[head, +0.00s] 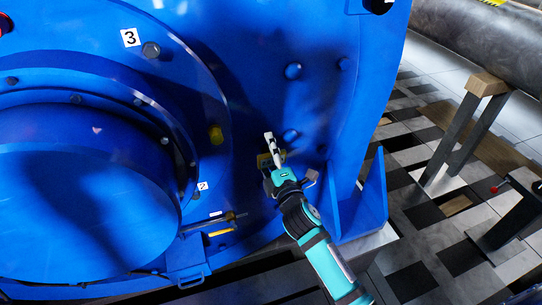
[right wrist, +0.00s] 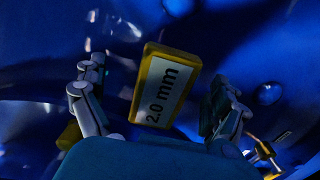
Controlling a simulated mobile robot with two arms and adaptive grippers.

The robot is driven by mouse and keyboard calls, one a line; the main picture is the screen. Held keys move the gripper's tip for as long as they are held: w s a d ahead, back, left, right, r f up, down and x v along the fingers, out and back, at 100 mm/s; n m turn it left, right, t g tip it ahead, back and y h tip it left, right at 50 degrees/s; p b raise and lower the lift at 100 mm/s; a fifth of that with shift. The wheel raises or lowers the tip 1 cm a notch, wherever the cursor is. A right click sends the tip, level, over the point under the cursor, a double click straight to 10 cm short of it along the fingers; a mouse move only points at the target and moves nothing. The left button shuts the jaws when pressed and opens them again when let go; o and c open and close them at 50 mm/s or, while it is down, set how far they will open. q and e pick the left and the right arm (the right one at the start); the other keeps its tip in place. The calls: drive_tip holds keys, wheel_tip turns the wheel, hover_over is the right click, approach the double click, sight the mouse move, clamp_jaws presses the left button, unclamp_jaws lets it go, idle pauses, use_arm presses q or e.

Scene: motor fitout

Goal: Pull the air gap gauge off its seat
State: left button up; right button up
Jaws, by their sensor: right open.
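The air gap gauge is a yellow-edged plate marked "2.0 mm" (right wrist: 166,90), standing out from the blue motor face in the right wrist view. In the head view a small yellowish part of it (head: 263,160) shows beside my right gripper. My right gripper (head: 288,160) is open in front of the motor. In the right wrist view its two fingers (right wrist: 155,82) stand on either side of the gauge, with a visible gap on each side. Whether they reach level with the gauge is unclear. The gauge's seat is hidden. My left gripper is not in view.
The blue motor housing (head: 270,40) fills the left and middle, with bolts and a "3" label (head: 130,38). A brass fitting (right wrist: 265,155) is close by at lower right. Tiled floor lies right.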

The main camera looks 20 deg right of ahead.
clamp_jaws()
idle(0.8)
drive_tip(key=shift+s, duration=0.15)
drive_tip(key=shift+s+d+p, duration=0.1)
drive_tip(key=shift+s+p, duration=0.5)
drive_tip(key=shift+s, duration=2.25)
